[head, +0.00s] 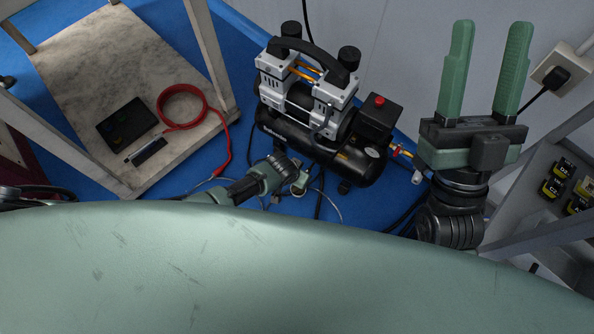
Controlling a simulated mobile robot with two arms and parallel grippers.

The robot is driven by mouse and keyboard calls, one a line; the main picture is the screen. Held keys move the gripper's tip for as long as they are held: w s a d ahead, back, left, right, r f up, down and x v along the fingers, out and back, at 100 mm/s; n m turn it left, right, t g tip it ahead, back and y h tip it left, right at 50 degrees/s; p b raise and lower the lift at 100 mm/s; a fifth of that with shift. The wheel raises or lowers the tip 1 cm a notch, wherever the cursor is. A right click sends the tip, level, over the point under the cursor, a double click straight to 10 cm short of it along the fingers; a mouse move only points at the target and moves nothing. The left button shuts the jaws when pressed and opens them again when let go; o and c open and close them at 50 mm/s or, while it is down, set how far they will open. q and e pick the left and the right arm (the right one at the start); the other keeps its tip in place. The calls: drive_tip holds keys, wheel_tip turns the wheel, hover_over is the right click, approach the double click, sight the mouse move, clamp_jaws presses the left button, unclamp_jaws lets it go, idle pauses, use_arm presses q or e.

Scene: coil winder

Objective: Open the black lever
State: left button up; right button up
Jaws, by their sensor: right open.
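I cannot make out a black lever for certain in the head view. My right gripper (491,28) is at the upper right, its two green fingers pointing up and apart, with nothing between them. It is to the right of a black and silver air compressor (315,105) on the floor, apart from it in the picture. The compressor has a black top handle (312,50), a red knob (379,100) and a small outlet fitting (401,151) on its right side.
A low wooden shelf (110,50) at the left holds a coiled red hose (182,106) and a black box (126,123). A wall socket (556,75) with a black plug is at the right. A grey rack (535,180) with labelled black and yellow items stands below it. Blue floor shows between.

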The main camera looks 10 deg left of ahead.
drive_tip(key=shift+w+a+f+g+h+p, duration=0.2)
drive_tip(key=shift+w+f+g+h, duration=0.1)
drive_tip(key=shift+w+f+g, duration=0.55)
drive_tip(key=shift+w+a+f+g+h+p, duration=0.1)
drive_tip(key=shift+w+f+g+h+p, duration=0.15)
drive_tip(key=shift+w+f+g, duration=0.55)
drive_tip(key=shift+w+f+t, duration=0.15)
drive_tip(key=shift+w+t, duration=0.1)
drive_tip(key=shift+w, duration=0.05)
